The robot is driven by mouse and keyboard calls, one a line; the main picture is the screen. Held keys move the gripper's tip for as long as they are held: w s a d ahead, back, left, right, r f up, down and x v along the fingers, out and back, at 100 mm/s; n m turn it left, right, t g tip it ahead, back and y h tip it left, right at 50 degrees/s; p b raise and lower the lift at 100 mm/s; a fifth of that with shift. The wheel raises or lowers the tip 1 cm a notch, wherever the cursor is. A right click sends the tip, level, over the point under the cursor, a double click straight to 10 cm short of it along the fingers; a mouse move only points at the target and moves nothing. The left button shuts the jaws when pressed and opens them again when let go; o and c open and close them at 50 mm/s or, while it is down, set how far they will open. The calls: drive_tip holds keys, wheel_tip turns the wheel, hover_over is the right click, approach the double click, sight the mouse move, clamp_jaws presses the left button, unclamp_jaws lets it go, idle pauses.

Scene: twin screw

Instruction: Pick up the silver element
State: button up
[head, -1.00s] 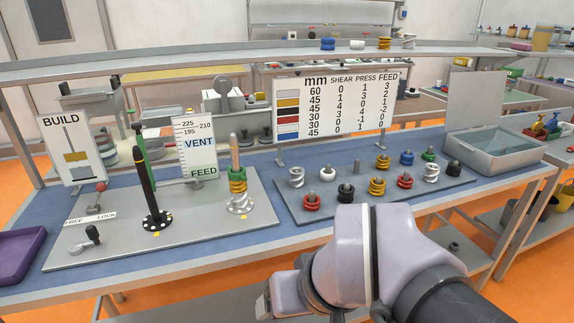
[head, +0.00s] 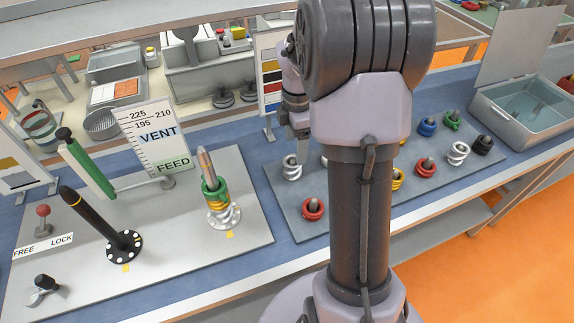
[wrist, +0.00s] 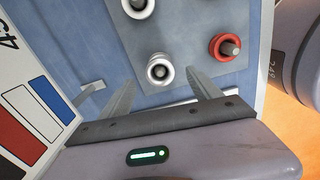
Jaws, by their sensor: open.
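The silver element (head: 291,170), a spiral ring on a peg, stands at the left back corner of the grey rack plate (head: 283,208). It also shows in the wrist view (wrist: 160,73), lying between and just beyond my spread fingertips. My gripper (head: 299,134) is open and empty, close above and behind this element in the head view. Its two fingers (wrist: 160,84) show apart in the wrist view. I cannot tell the exact height gap. A second silver spiral (head: 457,153) stands at the right of the rack. My arm hides the rack's middle.
The colour chart (wrist: 32,115) stands close by at the left of the wrist view. A post with stacked rings (head: 214,195) is left of the rack.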

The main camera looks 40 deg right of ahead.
sight(293, 160)
wheel_tip(293, 160, down, 3)
drive_tip(key=shift+f+b, duration=0.15)
drive_tip(key=shift+b, duration=0.25)
drive_tip(key=f+b, duration=0.2)
drive_tip(key=f, duration=0.1)
drive_tip(key=f+b, duration=0.1)
drive_tip(key=f, duration=0.1)
drive_tip(key=shift+w+a+f, duration=0.15)
drive_tip(key=shift+a+f, duration=0.1)
drive_tip(key=shift+a, duration=0.05)
drive_tip(key=shift+r, duration=0.15)
drive_tip(key=shift+c, duration=0.6)
clamp_jaws()
